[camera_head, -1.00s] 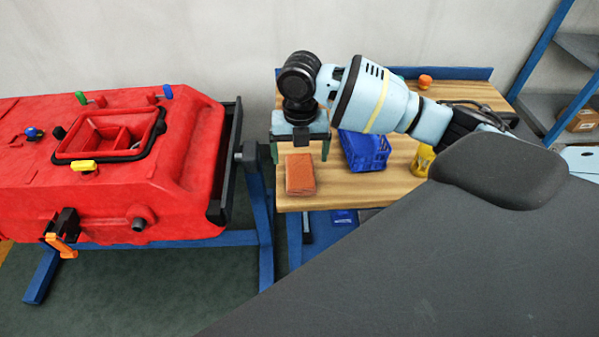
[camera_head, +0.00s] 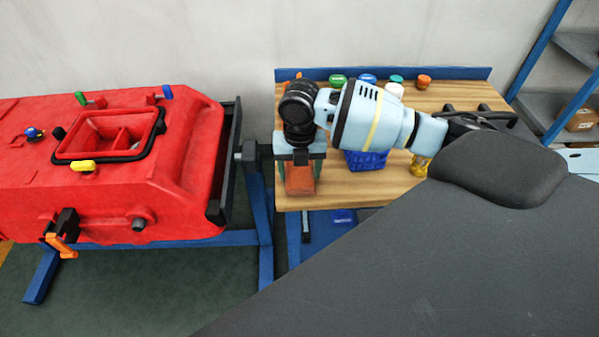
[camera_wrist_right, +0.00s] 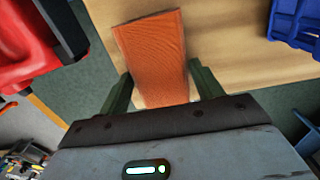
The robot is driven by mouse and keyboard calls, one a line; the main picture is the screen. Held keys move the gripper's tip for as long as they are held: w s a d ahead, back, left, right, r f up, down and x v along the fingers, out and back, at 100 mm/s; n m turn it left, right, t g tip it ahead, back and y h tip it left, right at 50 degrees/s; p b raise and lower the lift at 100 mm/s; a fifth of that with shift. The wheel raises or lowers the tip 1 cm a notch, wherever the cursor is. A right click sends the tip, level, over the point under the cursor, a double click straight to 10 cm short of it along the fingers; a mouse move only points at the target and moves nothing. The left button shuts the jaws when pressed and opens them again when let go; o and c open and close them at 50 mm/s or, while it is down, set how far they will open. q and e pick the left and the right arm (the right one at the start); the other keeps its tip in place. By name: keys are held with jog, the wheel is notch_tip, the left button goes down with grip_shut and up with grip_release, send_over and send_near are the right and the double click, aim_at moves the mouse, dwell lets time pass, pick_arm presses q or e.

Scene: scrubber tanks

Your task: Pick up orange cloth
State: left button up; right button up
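The orange cloth (camera_head: 299,181) is a folded rectangular block on the wooden table, near its left front corner. In the right wrist view the cloth (camera_wrist_right: 157,57) lies ahead of my right gripper (camera_wrist_right: 160,88), its near end between the two green fingers. The fingers are spread with small gaps on each side of the cloth. In the head view my right gripper (camera_head: 300,172) points down over the cloth and hides part of it. I cannot tell how high the fingertips are above the table. My left gripper is not in view.
A blue basket (camera_head: 366,160) stands right of the cloth, partly behind my right arm. A yellow item (camera_head: 419,165) stands farther right. Several colored-topped items, including a green one (camera_head: 337,80), line the table's back. A red tank (camera_head: 170,190) on a blue stand is at left.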

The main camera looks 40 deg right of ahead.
aim_at(299, 172)
jog(key=c, duration=0.5)
jog(key=shift+r, duration=0.15)
jog(key=shift+r, duration=0.6)
notch_tip(299, 172, up, 2)
jog(key=shift+r, duration=0.15)
jog(key=s+a, duration=0.3)
jog(key=a, duration=0.1)
jog(key=s+a, duration=0.3)
jog(key=a, duration=0.2)
jog(key=s+a+r, duration=0.1)
jog(key=s+a, duration=0.2)
jog(key=a, duration=0.1)
jog(key=shift+a+r, duration=0.1)
jog(key=shift+a, duration=0.1)
